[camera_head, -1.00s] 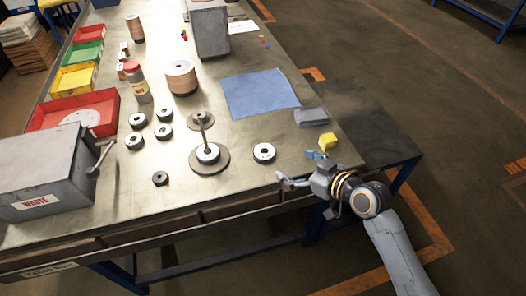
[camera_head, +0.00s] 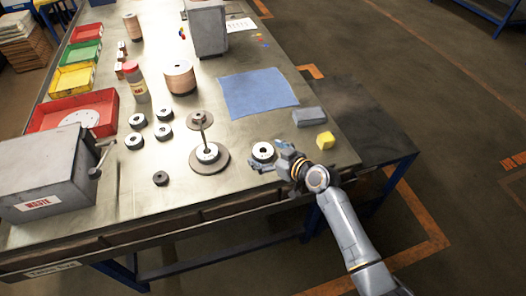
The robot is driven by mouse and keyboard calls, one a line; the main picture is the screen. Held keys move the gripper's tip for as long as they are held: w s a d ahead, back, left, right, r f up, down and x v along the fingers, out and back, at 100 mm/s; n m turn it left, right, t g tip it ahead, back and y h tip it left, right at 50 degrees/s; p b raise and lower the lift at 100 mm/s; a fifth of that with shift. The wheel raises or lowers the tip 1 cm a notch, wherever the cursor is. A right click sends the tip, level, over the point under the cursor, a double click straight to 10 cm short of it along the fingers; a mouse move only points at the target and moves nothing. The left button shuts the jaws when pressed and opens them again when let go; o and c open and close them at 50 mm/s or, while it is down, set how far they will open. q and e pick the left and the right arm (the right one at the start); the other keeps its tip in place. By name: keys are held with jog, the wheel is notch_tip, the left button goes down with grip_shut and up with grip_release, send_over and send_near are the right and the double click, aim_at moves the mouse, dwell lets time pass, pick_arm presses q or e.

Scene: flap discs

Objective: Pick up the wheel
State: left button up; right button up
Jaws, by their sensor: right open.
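A small flap disc wheel (camera_head: 262,151), pale with a dark rim and centre hole, lies flat near the front edge of the bench. My right gripper (camera_head: 266,157) is open with its fingers beside this wheel, on its right and front side; whether they touch it I cannot tell. Another wheel (camera_head: 207,153) sits on a round base with an upright spindle, left of it. Several similar wheels (camera_head: 164,132) lie in a group further left, and a small dark ring (camera_head: 161,178) lies nearer the front. My left gripper is not in view.
A yellow block (camera_head: 325,141) and a grey block (camera_head: 309,117) lie right of the gripper. A blue cloth (camera_head: 258,93) lies behind. A grey waste box (camera_head: 45,175), a red tray (camera_head: 112,108) and a red-capped bottle (camera_head: 136,84) stand left.

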jog(key=c, duration=1.4)
jog(key=shift+r, duration=0.1)
